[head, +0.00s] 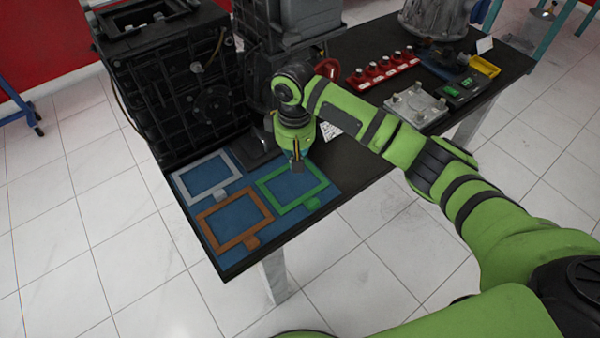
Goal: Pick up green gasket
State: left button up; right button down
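The green gasket (268,197), a flat rectangular frame with a small tab, lies on the blue mat (205,177) near the table's front edge. My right gripper (297,164) points down just above the gasket's far side. The gripper hides part of that side. Its fingers look close together, but I cannot tell whether they are open or shut, or whether they touch the gasket. The gasket lies flat. My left gripper is not in view.
A white gasket (180,190) and an orange gasket (208,228) lie on the same mat. A large black engine block (165,85) stands behind the mat. Red holders (383,70), a metal plate (416,104) and a yellow tray (485,66) are farther right.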

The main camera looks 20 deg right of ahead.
aim_at(305, 199)
notch_tip(305, 199, down, 8)
jog(key=shift+f+p, duration=0.15)
jog(key=shift+p, duration=0.15)
jog(key=s+p, duration=0.1)
jog(key=s+d+p, duration=0.1)
jog(key=s, duration=0.1)
jog(key=shift+s+d+f, duration=0.1)
jog(key=shift+s, duration=0.1)
jog(key=shift+s+d+f, duration=0.1)
jog(key=shift+s, duration=0.15)
jog(key=shift+p, duration=0.35)
